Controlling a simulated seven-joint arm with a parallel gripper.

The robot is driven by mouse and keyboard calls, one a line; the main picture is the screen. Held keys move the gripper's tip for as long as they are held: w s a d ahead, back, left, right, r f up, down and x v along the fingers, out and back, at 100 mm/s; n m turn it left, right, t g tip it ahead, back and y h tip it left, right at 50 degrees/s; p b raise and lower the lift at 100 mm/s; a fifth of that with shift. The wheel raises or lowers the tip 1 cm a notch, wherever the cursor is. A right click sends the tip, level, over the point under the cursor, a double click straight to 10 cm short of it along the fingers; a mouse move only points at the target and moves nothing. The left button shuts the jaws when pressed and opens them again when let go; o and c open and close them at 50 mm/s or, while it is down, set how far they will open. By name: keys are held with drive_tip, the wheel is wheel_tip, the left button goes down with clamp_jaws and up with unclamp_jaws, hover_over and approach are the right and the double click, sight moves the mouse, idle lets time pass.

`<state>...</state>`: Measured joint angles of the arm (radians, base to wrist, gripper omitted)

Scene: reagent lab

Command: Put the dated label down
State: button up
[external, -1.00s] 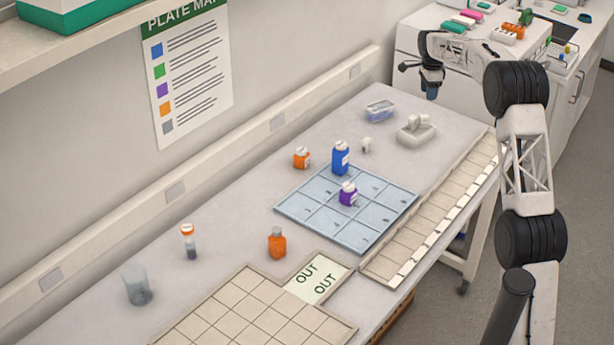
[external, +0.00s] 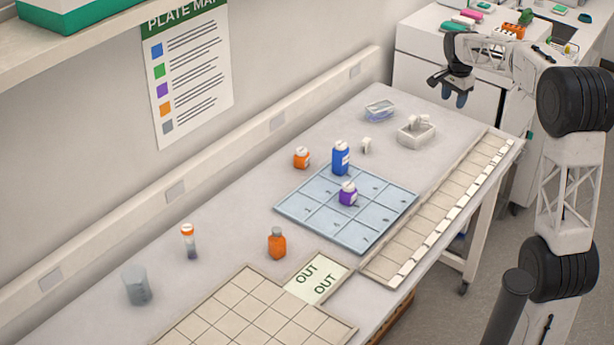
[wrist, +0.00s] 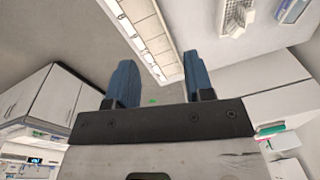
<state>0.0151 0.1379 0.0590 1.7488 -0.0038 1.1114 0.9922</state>
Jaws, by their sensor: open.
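My gripper (external: 457,98) is open in the external view, raised beyond the far right end of the bench. In the wrist view its two blue fingers (wrist: 158,75) stand well apart with nothing visible between them. I cannot make out a dated label in either view. The long tray (external: 440,212) on the bench's right edge has a row of small white tabs along its outer side; any writing on them is too small to read. This tray also shows ahead of the fingers in the wrist view (wrist: 150,35).
A blue numbered mat (external: 300,212) bears a blue bottle (external: 340,158) and a purple bottle (external: 348,194). A white box (external: 417,133) and a clear blue box (external: 380,110) stand at the far end. Orange bottles, a vial and a beaker (external: 137,286) stand nearer, beside a gridded tray (external: 255,310).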

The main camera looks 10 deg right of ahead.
drive_tip(key=s+n, duration=0.6)
drive_tip(key=s, duration=1.8)
drive_tip(key=s+f+n, duration=0.2)
drive_tip(key=s+f, duration=0.2)
drive_tip(key=s, duration=0.8)
drive_tip(key=s+f+n+t, duration=0.1)
drive_tip(key=s+f+n, duration=0.2)
drive_tip(key=s, duration=0.9)
drive_tip(key=shift+a+f+t, duration=0.3)
drive_tip(key=shift+a+f, duration=0.1)
drive_tip(key=shift+f, duration=0.2)
